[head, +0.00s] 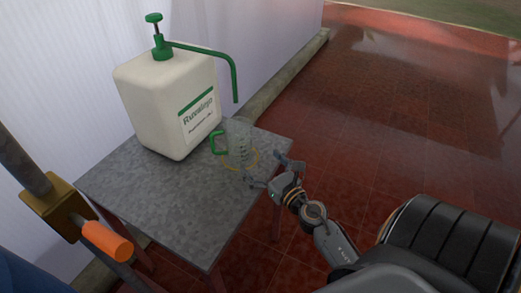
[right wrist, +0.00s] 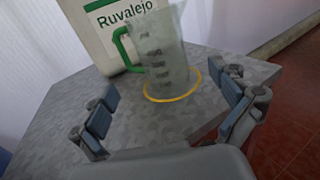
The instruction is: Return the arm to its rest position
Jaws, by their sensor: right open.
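My right gripper (head: 268,172) is open and empty at the right edge of the grey table (head: 165,203). Its two spread fingers (right wrist: 172,112) show in the right wrist view, with bare tabletop between them. A clear measuring jug (head: 239,140) with a green handle stands upright on the table, just beyond the fingers and apart from them. It also shows in the right wrist view (right wrist: 160,55). A yellow ring (head: 255,163) marks the tabletop around the jug's base. My left gripper is not in view.
A white canister (head: 150,110) with a green pump and bent spout stands behind the jug, its spout above it. A pale corrugated wall (head: 60,80) is at the back left. An orange-ended bar (head: 107,242) is at lower left. Red tiled floor (head: 380,130) lies open at right.

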